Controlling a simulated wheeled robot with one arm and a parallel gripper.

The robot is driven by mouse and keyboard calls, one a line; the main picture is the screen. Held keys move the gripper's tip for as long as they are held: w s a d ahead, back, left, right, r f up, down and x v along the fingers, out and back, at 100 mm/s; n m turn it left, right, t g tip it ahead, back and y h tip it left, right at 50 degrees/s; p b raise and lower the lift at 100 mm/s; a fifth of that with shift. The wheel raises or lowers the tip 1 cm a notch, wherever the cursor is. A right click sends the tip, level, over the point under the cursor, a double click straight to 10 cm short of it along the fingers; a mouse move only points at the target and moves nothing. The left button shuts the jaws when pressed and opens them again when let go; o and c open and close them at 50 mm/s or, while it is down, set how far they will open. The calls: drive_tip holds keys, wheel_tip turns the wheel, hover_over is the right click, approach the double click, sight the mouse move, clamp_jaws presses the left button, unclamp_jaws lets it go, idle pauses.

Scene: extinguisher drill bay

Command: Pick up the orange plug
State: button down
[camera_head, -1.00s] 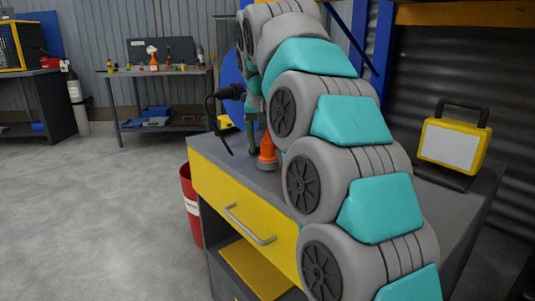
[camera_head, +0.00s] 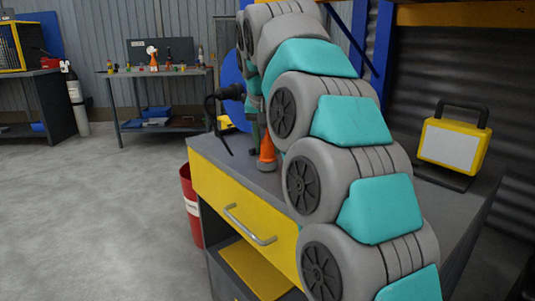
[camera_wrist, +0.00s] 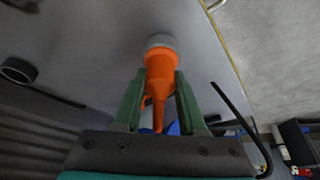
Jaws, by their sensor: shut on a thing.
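The orange plug (camera_wrist: 159,66) is a tapered orange piece with a grey wider end, seen in the wrist view. Its grey end faces the grey bench top and its narrow end points back toward my wrist. My gripper (camera_wrist: 160,82) has its two green fingers on either side of the plug, shut on it. In the head view the plug (camera_head: 267,152) shows low at the bench's left part, partly hidden by my arm. I cannot tell whether it touches the bench top.
The bench (camera_head: 215,152) has a yellow drawer front (camera_head: 212,190). A yellow work lamp (camera_head: 452,146) stands on it at right. A red bin (camera_head: 190,205) stands at its left. A far table (camera_head: 160,73) holds small items. The floor at left is clear.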

sight(268, 139)
drive_tip(key=shift+r, duration=0.2)
drive_tip(key=shift+r, duration=1.25)
drive_tip(key=shift+r, duration=0.1)
